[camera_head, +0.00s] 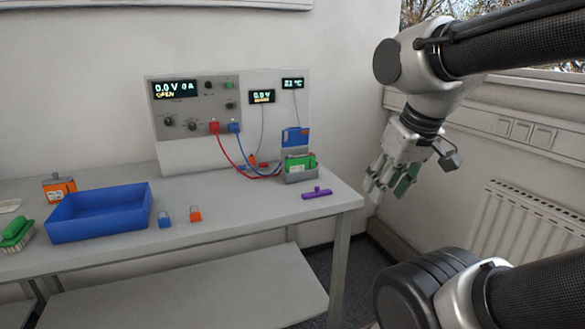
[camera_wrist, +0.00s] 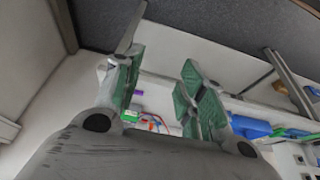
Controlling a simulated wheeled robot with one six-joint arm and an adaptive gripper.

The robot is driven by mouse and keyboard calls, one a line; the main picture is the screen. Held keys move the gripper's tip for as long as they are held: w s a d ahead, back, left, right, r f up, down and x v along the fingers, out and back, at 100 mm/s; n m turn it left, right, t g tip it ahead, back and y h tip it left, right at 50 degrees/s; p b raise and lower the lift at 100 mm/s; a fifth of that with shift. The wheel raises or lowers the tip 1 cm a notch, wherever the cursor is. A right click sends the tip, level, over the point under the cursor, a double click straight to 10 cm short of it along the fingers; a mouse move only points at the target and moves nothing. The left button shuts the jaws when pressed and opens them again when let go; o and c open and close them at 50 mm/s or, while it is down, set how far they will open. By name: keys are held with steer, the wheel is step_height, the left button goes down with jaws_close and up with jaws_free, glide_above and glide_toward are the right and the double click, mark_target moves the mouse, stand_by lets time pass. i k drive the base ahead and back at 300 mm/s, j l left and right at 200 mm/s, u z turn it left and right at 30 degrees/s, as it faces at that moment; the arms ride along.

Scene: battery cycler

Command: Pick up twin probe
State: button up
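A small red-and-dark piece (camera_head: 254,161) lies at the lower end of the thin cable from the 0.0 V display, at the back of the bench; it may be the twin probe, but it is too small to be sure. A purple bar with a knob (camera_head: 316,193) lies near the bench's front right edge. My gripper (camera_head: 386,184) hangs right of the bench, apart from everything. In the wrist view, its green-padded fingers (camera_wrist: 160,98) are spread with nothing between them.
A battery cycler (camera_head: 190,145) stands at the back, with red and blue leads running to a holder (camera_head: 301,177) with a green battery. A blue tray (camera_head: 62,226), small blue and orange cells (camera_head: 196,214) lie left.

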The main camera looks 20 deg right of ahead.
mark_target(263, 166)
steer(key=i+l, duration=0.1)
steer(key=i, duration=0.55)
steer(key=i+l, duration=0.1)
steer(key=i, duration=0.5)
